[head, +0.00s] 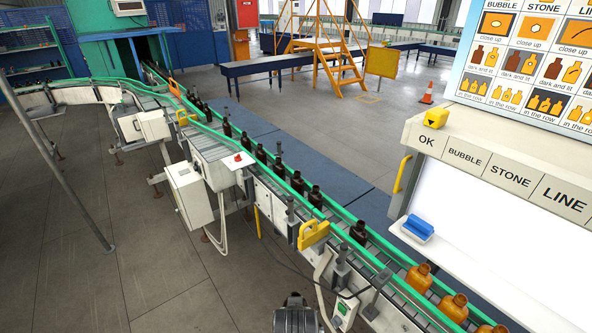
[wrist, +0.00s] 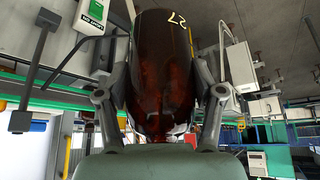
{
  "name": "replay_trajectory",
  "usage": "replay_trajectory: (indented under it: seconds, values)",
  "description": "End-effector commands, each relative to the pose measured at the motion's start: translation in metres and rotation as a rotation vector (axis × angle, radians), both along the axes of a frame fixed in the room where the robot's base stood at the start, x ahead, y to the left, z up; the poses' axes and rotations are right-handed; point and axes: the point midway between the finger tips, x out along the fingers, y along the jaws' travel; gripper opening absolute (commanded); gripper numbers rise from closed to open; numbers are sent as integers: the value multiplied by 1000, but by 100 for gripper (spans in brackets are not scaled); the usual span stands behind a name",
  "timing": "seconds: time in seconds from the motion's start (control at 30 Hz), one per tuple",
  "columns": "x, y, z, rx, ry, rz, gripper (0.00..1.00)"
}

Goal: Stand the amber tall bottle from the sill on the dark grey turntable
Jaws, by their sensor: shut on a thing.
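In the wrist view my gripper (wrist: 160,85) is shut on a dark amber bottle (wrist: 163,50), with one finger on each side of it. The bottle fills the middle of the view and carries yellowish figures that look like "27" near the top edge. I cannot make out the dark grey turntable in either view. In the head view I cannot make out the held bottle.
A green-railed conveyor (head: 345,240) runs diagonally, carrying several dark bottles (head: 315,197) and several lit orange ones (head: 419,277). At right stands a white lit panel (head: 500,225) with a labelled top strip; a blue block (head: 418,226) sits on its ledge. Grey floor (head: 90,270) is open at left.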

Motion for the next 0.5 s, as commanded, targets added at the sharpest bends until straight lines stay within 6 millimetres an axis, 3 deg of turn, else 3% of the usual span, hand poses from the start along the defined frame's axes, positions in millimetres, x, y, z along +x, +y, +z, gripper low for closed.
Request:
replay_trajectory:
  seconds: [0.03,0.27,0.5]
  values:
    - [-3,0,14,0,-1,0,24]
    - [-22,-1,50,0,1,0,24]
    - [-54,-1,111,0,2,0,24]
